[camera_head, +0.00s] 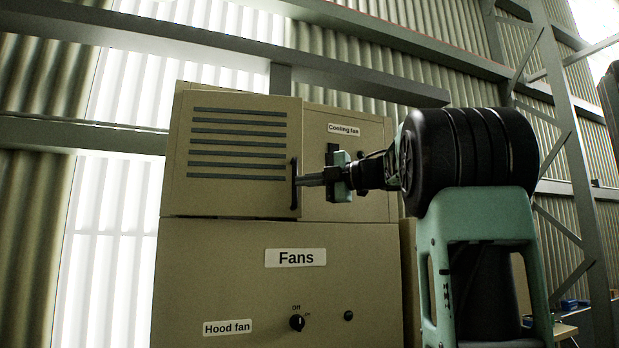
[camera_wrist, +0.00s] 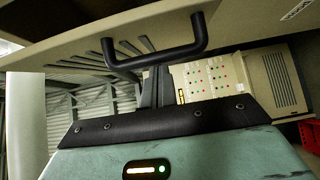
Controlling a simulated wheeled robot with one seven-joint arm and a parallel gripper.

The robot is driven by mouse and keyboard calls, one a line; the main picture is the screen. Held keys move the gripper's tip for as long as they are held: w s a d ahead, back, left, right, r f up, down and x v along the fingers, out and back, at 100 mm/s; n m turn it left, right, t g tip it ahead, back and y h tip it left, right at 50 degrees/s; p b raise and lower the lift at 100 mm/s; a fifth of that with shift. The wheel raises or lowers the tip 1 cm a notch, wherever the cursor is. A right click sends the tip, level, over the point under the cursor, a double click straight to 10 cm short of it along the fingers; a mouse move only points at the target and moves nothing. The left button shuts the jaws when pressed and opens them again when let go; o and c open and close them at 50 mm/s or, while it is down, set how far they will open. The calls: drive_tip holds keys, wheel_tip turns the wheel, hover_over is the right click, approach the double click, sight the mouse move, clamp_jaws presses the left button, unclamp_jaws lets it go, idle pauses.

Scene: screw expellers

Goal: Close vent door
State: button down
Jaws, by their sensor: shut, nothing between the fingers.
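The vent door (camera_head: 236,170) is a tan panel with dark horizontal slats at the upper left of the cabinet. It seems to stand slightly out from the cabinet body, but I cannot tell how far. Its black handle (camera_head: 294,184) is on its right edge. In the wrist view the door (camera_wrist: 75,45) crosses the top, with the handle (camera_wrist: 158,57) in front of it. My gripper (camera_head: 302,181) is shut and empty, its fingertips at the handle from the right. In the wrist view my gripper (camera_wrist: 157,85) partly overlaps the handle; contact is unclear.
The tan cabinet (camera_head: 232,272) carries labels, a knob (camera_head: 297,323) and a small black button (camera_head: 348,316). A cooling fan panel (camera_head: 350,125) is right of the door, behind my gripper. The wrist view shows another control cabinet (camera_wrist: 215,78) and a red crate (camera_wrist: 310,135).

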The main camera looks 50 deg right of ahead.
drive_tip(key=w+d+n+y+p, duration=0.1)
drive_tip(key=w+d+y+p, duration=0.1)
drive_tip(key=d, duration=0.4)
drive_tip(key=w+p, duration=0.1)
drive_tip(key=w, duration=0.1)
drive_tip(key=shift+w+g+p, duration=0.3)
drive_tip(key=shift+w+p, duration=0.1)
drive_tip(key=shift+a+f, duration=0.1)
